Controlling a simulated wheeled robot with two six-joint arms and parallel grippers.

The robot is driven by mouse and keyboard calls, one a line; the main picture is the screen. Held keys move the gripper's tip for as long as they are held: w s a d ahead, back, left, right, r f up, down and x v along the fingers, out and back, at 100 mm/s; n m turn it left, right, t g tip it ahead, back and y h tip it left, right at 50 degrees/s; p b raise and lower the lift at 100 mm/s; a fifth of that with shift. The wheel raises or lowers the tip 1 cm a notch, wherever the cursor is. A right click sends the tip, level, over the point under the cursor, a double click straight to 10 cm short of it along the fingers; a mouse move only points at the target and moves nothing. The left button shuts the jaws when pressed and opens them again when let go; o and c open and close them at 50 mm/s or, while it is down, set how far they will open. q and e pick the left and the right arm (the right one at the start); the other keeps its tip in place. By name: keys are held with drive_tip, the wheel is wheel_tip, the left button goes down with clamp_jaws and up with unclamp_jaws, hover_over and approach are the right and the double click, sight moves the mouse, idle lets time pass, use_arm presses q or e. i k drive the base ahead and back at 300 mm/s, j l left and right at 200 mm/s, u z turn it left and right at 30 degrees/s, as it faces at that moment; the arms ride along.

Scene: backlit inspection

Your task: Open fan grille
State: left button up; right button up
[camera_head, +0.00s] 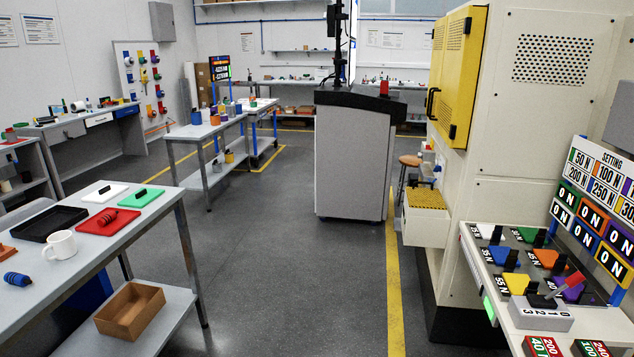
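A yellow vented panel (459,75) sits on the left face of the large cream machine (515,130). It looks like the fan grille, though I cannot be certain. It has slotted vents, black latches or hinges along its near edge, and a black handle (432,103) on its far side. It appears shut against the machine, but I see it at a steep angle. Neither of my grippers is in view.
A work table (140,215) with trays and a mug stands at left, with a cardboard box (130,310) on its shelf. A control bench (540,280) with switches juts out at right. A grey console (350,160) stands ahead. The floor between is clear.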

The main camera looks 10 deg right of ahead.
sight(423, 197)
drive_tip(key=i+l+z, duration=0.1)
drive_tip(key=i+z, duration=0.2)
drive_tip(key=i, duration=0.55)
drive_tip(key=i+j+z, duration=0.1)
drive_tip(key=i+z, duration=0.25)
drive_tip(key=i, duration=0.5)
